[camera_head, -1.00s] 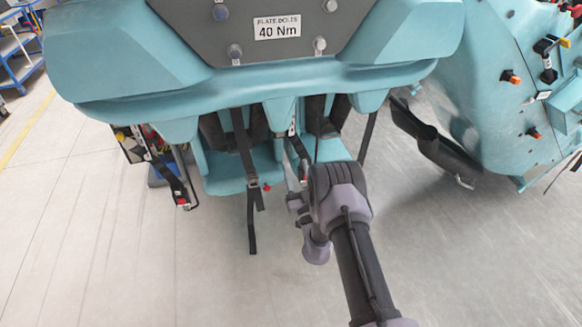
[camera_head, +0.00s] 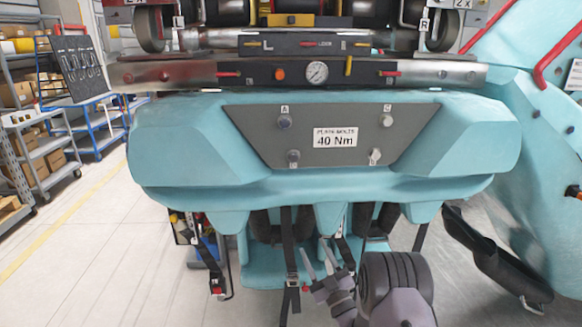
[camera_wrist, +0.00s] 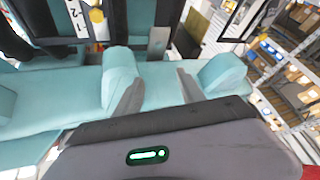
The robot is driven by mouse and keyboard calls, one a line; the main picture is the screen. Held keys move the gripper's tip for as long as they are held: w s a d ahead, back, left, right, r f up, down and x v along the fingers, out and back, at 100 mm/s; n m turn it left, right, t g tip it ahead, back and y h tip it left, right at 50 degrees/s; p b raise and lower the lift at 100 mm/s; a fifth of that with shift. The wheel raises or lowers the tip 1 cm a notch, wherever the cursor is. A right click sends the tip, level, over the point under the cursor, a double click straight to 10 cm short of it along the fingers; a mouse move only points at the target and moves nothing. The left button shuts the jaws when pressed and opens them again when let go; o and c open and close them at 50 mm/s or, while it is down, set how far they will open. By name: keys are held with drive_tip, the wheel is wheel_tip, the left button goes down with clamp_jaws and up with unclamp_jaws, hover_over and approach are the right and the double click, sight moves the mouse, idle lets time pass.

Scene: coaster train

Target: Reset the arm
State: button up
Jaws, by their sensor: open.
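My gripper (camera_head: 322,267) is low in the head view, in front of the teal seats under the coaster car (camera_head: 200,160). Its two fingers stand apart with nothing between them. My arm's thick dark joint is at its right. In the wrist view the gripper (camera_wrist: 158,92) also shows open and empty, its grey fingers spread in front of a teal seat (camera_wrist: 60,100). I cannot tell from these views whether a finger touches the seat.
The car's grey plate (camera_head: 250,140) with bolts and a "40 Nm" label (camera_head: 335,137) overhangs my arm. Black straps (camera_head: 289,250) hang close to the gripper. A teal car body (camera_head: 530,150) stands at right. Shelves (camera_head: 35,140) stand at far left, with clear floor (camera_head: 110,270) before them.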

drive_tip(key=s+a+r+n+g+y, duration=0.7)
drive_tip(key=a+r+n+g+y, duration=0.45)
drive_tip(key=n, duration=0.55)
drive_tip(key=s+a+r+n+g+h, duration=0.2)
drive_tip(key=s+a+r+n+g, duration=0.15)
drive_tip(key=s+n, duration=0.45)
drive_tip(key=s+a+r+n+g+h, duration=0.25)
drive_tip(key=s+n+g, duration=0.25)
drive_tip(key=s+n, duration=0.35)
drive_tip(key=s+d+f+n+h, duration=0.1)
drive_tip(key=s+d+n+h, duration=0.2)
drive_tip(key=s+n, duration=0.4)
drive_tip(key=s+d+f+n+h, duration=0.2)
drive_tip(key=s+n+h, duration=0.2)
drive_tip(key=s+n, duration=0.2)
drive_tip(key=s+d+n+t+h, duration=0.2)
drive_tip(key=d+n+h, duration=0.1)
drive_tip(key=d+n, duration=0.3)
drive_tip(key=s+d+n+t+h, duration=0.1)
drive_tip(key=d+n+t+h, duration=0.1)
drive_tip(key=d+n, duration=0.4)
drive_tip(key=shift+s+d+f+t+h, duration=0.25)
drive_tip(key=shift+s+t+h, duration=0.1)
drive_tip(key=shift+h, duration=0.45)
